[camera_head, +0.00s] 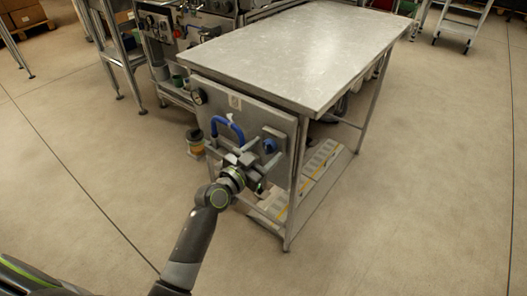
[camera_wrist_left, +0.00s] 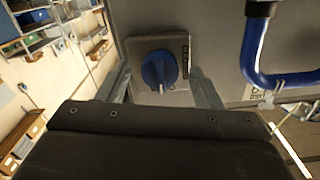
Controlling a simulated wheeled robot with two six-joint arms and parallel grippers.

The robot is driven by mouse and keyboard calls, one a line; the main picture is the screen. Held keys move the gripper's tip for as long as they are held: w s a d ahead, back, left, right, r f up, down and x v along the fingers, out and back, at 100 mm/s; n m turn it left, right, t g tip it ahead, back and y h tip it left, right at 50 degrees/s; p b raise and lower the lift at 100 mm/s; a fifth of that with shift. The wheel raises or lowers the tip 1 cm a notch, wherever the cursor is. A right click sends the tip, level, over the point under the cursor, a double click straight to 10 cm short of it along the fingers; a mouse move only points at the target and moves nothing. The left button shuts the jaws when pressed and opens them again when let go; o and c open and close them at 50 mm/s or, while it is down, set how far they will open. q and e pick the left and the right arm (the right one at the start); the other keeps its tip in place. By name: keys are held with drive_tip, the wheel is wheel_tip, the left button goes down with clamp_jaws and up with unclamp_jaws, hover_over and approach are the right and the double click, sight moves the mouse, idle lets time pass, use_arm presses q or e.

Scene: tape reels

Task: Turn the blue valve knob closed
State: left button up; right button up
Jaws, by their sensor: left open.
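The blue valve knob (camera_head: 270,145) is on a grey box fixed to the upright panel at the table's end. In the left wrist view the round blue knob (camera_wrist_left: 158,68) shows a pale bar or pointer towards its lower edge. My left gripper (camera_head: 262,154) is open in front of the panel. In the left wrist view its two fingers stand on either side of the knob, with visible gaps. I cannot tell how deep the fingertips reach. My right gripper is not in view.
A bent blue pipe (camera_head: 229,122) stands out from the panel (camera_head: 240,100) beside the knob. A round gauge (camera_head: 199,96) sits at the panel's upper left. The grey table (camera_head: 300,50) extends behind. Floor to the right is clear.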

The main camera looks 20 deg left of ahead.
use_arm(q)
drive_tip(key=c, duration=1)
